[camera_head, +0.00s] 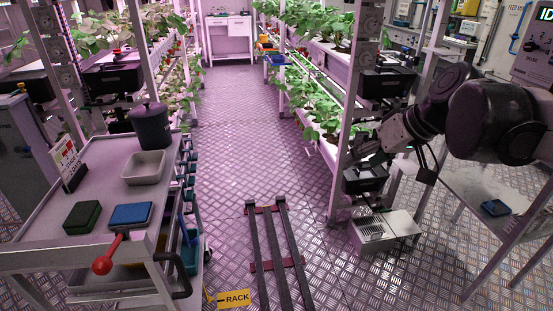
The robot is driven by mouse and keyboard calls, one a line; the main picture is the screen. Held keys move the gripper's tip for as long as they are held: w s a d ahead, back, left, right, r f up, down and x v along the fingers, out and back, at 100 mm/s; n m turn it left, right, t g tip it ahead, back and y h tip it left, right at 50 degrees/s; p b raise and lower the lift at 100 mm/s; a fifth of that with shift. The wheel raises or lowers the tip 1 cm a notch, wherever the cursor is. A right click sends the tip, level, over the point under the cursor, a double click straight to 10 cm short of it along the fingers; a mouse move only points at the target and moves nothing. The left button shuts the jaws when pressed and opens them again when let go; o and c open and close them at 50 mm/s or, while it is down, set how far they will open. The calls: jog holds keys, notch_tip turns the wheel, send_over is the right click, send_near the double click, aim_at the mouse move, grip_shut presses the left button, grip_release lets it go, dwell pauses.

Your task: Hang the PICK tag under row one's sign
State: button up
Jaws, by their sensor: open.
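My gripper (366,152) is at the end of the dark arm that reaches in from the right. It is open, beside the right rack's near post (346,150); its fingertips are small and dark against the plants and a black box. I see nothing held in it. I cannot make out a tag reading PICK or a sign for row one. A small standing card with red and yellow marks (69,162) is on the grey cart (105,226) at the left; its text is too small to read. A yellow label reading RACK (234,299) is at the bottom, near the floor rails.
Floor rails (281,255) lie mid-front. A metal box (385,231) stands under the right rack. The aisle (240,120) is clear.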

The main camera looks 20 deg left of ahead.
jog(key=w+a+f+n+g+y+b, duration=0.1)
jog(key=w+a+f+n, duration=0.15)
jog(key=a, duration=0.35)
jog(key=w+a+f+n+g+y+b, duration=0.1)
jog(key=w+a+y, duration=0.1)
jog(key=w+a, duration=0.3)
jog(key=n+g+y+b, duration=0.4)
jog(key=n+g+b, duration=0.2)
jog(key=n+g, duration=0.5)
send_near(186, 192)
jog(key=s+a+f+n+t+b, duration=0.1)
jog(key=s+a+f, duration=0.1)
jog(key=s+a, duration=0.3)
jog(key=shift+a+f+n+t, duration=0.25)
jog(key=shift+a+n+t, duration=0.1)
jog(key=shift+a, duration=0.1)
jog(key=c, duration=1)
jog(key=shift+r+p, duration=0.4)
jog(key=shift+r, duration=0.65)
